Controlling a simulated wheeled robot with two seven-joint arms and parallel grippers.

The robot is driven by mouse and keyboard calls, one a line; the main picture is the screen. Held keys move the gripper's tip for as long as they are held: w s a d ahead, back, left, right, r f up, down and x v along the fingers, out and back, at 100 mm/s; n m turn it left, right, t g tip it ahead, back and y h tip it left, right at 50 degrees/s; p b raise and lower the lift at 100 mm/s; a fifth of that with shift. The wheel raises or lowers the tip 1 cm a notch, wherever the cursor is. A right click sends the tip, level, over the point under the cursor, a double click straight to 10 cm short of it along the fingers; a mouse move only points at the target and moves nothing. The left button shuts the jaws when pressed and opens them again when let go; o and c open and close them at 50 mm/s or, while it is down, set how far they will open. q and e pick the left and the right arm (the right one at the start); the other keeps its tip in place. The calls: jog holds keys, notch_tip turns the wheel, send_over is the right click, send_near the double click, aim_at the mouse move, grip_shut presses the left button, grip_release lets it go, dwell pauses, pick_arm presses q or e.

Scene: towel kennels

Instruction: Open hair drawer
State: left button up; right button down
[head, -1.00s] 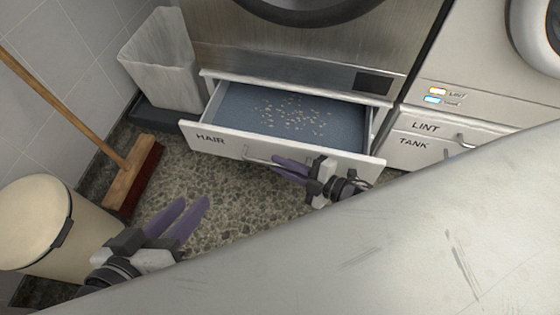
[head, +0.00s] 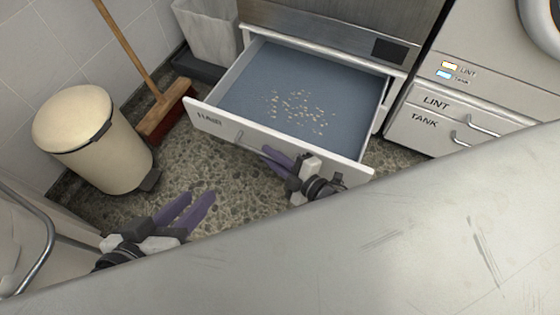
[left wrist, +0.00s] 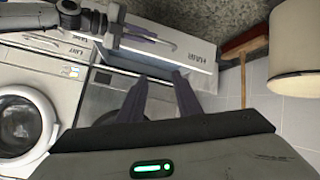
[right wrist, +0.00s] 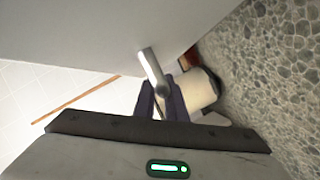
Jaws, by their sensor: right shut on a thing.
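The hair drawer (head: 300,88), white-fronted with the word HAIR on it, stands well out from the machine. Its blue-grey inside holds scattered light crumbs or hair bits. My right gripper (head: 270,158) is at the drawer's front and shut on its bar handle (head: 240,140). The handle also shows between the purple fingers in the right wrist view (right wrist: 152,72). My left gripper (head: 200,200) is open and empty above the speckled floor, apart from the drawer. Its two fingers are spread in the left wrist view (left wrist: 160,98).
A grey metal surface (head: 400,225) crosses the near right. A cream pedal bin (head: 95,140) and a broom (head: 165,110) stand at left, with a clear waste bin (head: 208,35) behind. The lint tank drawer (head: 450,125) is closed at right.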

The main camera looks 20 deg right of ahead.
jog(key=shift+s+d, duration=0.1)
pick_arm(q)
jog(key=shift+s, duration=0.15)
pick_arm(e)
jog(key=shift+f, duration=0.1)
jog(key=c, duration=2.1)
grip_release()
pick_arm(q)
jog(key=shift+r, duration=0.1)
